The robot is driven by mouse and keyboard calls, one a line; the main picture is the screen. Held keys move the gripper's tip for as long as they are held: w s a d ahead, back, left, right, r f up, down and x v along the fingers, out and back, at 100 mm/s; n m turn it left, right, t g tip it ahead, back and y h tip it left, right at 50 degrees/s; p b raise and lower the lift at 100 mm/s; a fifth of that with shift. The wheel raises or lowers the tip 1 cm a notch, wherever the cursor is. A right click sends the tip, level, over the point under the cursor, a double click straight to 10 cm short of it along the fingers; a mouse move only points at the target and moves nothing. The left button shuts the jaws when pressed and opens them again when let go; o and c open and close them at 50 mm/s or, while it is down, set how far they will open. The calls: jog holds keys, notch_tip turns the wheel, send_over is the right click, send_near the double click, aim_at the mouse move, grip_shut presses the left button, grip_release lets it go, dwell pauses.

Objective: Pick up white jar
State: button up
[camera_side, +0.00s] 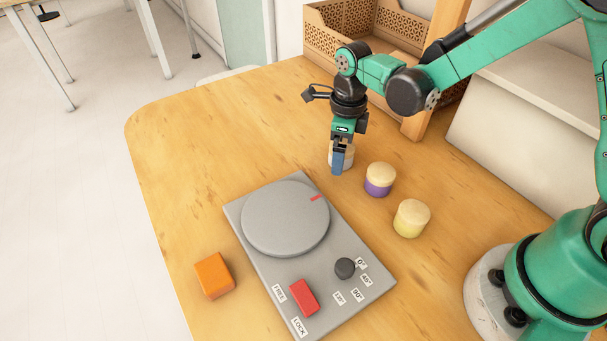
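The white jar (348,159) with a light wooden lid stands upright on the wooden table, at the back of the row of jars. My gripper (339,160) points straight down at it, and its blue finger overlaps the jar's front in this view. The gripper and finger hide much of the jar. I cannot tell whether the fingers touch it or how far apart they are.
A purple jar (379,187) and a yellow jar (408,226) stand close by, toward the front right. A grey turntable device (336,256) with a red switch lies in front. An orange block (213,275) sits at left. A wooden crate (331,53) stands behind. The table's left back area is clear.

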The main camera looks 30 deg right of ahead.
jog(key=c, duration=1.3)
